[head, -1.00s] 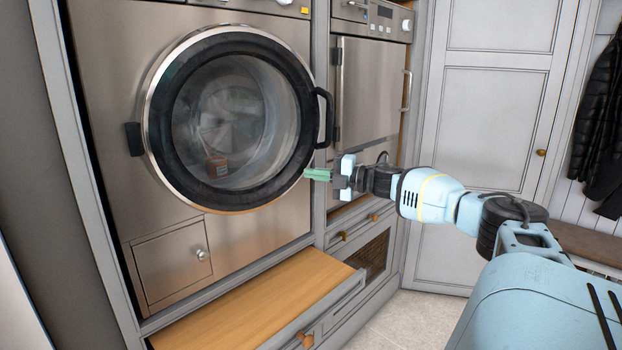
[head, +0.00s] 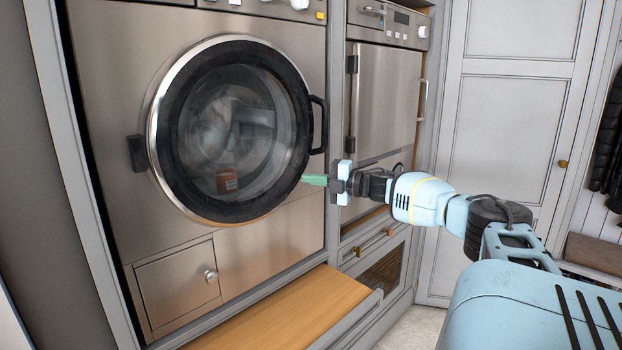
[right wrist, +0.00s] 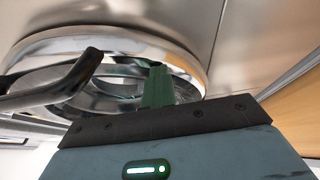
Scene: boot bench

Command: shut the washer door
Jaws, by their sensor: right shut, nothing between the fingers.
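The washer door (head: 183,191) is a round glass door with a black ring and chrome rim, hinged at the left. It lies flush or nearly flush with the steel washer front (head: 110,75); I cannot tell whether it is latched. Its black handle (head: 322,125) is on the right side. My right gripper (head: 314,180) is shut and empty, its green fingers pointing left at the door's lower right edge, below the handle. In the right wrist view the fingers (right wrist: 158,87) are against or just before the chrome rim (right wrist: 110,40), beside the handle (right wrist: 55,82). Contact is unclear. My left gripper is out of view.
An orange-brown item (head: 227,180) shows through the door glass. A wooden pull-out shelf (head: 290,312) juts out below the washer. A second steel appliance (head: 385,95) stands to the right, then a tall grey cabinet (head: 505,130).

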